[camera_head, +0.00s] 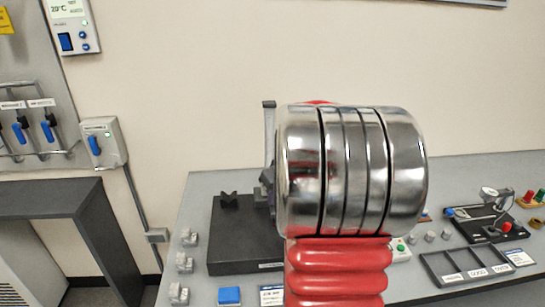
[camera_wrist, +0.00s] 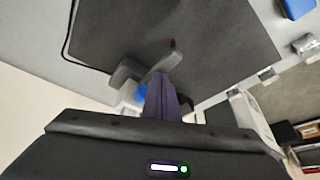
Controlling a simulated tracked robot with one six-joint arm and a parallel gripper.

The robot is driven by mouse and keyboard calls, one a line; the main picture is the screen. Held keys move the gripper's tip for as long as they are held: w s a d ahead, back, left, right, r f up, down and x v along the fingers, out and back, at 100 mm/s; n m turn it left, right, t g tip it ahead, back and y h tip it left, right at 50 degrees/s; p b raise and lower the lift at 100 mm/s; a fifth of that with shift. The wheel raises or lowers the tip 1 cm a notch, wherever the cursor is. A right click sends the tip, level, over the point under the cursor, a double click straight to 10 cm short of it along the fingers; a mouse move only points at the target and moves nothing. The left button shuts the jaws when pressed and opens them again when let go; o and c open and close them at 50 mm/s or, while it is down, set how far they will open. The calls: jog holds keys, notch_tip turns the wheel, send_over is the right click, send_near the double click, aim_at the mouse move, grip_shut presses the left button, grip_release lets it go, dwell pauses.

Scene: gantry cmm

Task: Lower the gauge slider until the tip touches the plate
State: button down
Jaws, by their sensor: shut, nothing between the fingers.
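A dark plate (camera_head: 232,238) lies on the grey bench in the head view. The top of a pale upright gauge column (camera_head: 269,125) shows behind it; my arm hides most of the gauge, including its slider and tip. In the wrist view the plate (camera_wrist: 195,38) fills the upper middle. A grey gauge part (camera_wrist: 127,71) with a thin arm and a reddish end lies over it, with a blue piece beside my fingers. I cannot tell whether the tip touches the plate. My gripper (camera_wrist: 160,80) is shut and empty, its fingers close to this part; contact is unclear.
Small metal blocks (camera_head: 181,262) and a blue block (camera_head: 229,295) lie at the bench's front left. A sectioned grey tray (camera_head: 436,267) and a black stand (camera_head: 484,224) are at the right. A dark table (camera_head: 60,194) stands left.

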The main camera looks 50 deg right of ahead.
dwell(0.4)
notch_tip(320, 180, up, 7)
dwell(1.3)
dwell(0.6)
jog(key=shift+s+f+m, duration=0.2)
jog(key=shift+f+m, duration=0.1)
jog(key=shift+m, duration=0.4)
jog(key=shift+s+a+f+m+g, duration=0.2)
jog(key=shift+s+a+f+m, duration=0.1)
jog(key=shift+s+f, duration=0.2)
jog(key=shift+s+a+f+m+g, duration=0.2)
jog(key=shift+s+a+f+m, duration=0.1)
jog(key=shift+s+f, duration=0.15)
jog(key=s+a+r+n, duration=0.1)
jog(key=s+a, duration=0.2)
jog(key=a, duration=0.8)
jog(key=s+a+r+n+t, duration=0.1)
jog(key=s+a, duration=0.3)
jog(key=a, duration=0.8)
jog(key=s+a+r+n, duration=0.1)
jog(key=s+a, duration=0.3)
jog(key=a, duration=0.8)
jog(key=shift+n+t+y, duration=0.4)
jog(key=shift+n, duration=0.4)
